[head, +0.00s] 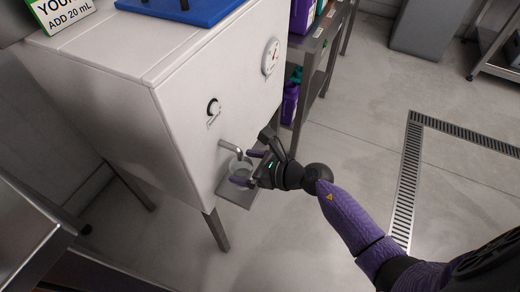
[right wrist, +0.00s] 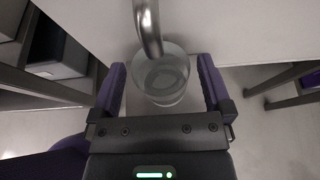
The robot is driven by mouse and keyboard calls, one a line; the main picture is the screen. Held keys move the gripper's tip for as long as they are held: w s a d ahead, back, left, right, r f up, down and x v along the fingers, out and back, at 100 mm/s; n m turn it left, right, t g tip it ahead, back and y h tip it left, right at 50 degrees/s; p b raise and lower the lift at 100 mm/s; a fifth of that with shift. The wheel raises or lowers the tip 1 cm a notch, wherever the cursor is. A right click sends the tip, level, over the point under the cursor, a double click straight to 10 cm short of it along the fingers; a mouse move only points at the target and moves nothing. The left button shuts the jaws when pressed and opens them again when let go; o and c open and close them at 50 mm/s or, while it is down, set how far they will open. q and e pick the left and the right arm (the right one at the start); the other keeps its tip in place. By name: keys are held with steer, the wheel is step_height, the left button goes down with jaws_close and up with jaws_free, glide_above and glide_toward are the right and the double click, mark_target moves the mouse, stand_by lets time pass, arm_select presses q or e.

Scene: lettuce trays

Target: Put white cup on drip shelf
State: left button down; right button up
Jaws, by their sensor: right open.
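A translucent, pale cup (right wrist: 161,82) stands upright on the drip shelf, under the metal spout (right wrist: 148,28). In the head view the cup (head: 240,169) is partly hidden by my right gripper. The drip shelf (head: 236,194) is a small grey plate sticking out from the white machine (head: 200,150). My right gripper (head: 246,167) is open, with one purple finger on each side of the cup. In the right wrist view, the right gripper (right wrist: 163,90) shows gaps between the fingers and the cup. My left gripper is not in view.
The machine has a black knob (head: 213,107) and a dial gauge (head: 271,57), with a blue tray (head: 185,8) on top. A rack with purple containers (head: 291,103) stands behind. The floor at right is clear, with a drain grate (head: 409,170).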

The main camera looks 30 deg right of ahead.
steer(key=p+v, duration=0.4)
steer(key=v, duration=0.7)
steer(key=s+d+f+m+g+h, duration=0.2)
steer(key=s+f+m+h, duration=0.2)
steer(key=s+f+m, duration=0.95)
steer(key=s+d+f+m+g+h, duration=0.4)
steer(key=s+f+m, duration=0.5)
steer(key=m, duration=0.7)
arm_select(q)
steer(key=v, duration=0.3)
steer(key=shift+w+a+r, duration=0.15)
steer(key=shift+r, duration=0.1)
arm_select(e)
steer(key=s+a+f+m+g, duration=0.2)
steer(key=s+m, duration=0.3)
steer(key=s, duration=0.5)
steer(key=s+a+f+m+g+h, duration=0.1)
steer(key=s+m+g, duration=0.4)
steer(key=s, duration=0.6)
steer(key=shift+s+a+f+m, duration=0.4)
steer(key=shift+a+m, duration=0.2)
steer(key=shift+m, duration=0.15)
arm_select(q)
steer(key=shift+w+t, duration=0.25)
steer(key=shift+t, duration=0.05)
arm_select(e)
steer(key=shift+w, duration=0.1)
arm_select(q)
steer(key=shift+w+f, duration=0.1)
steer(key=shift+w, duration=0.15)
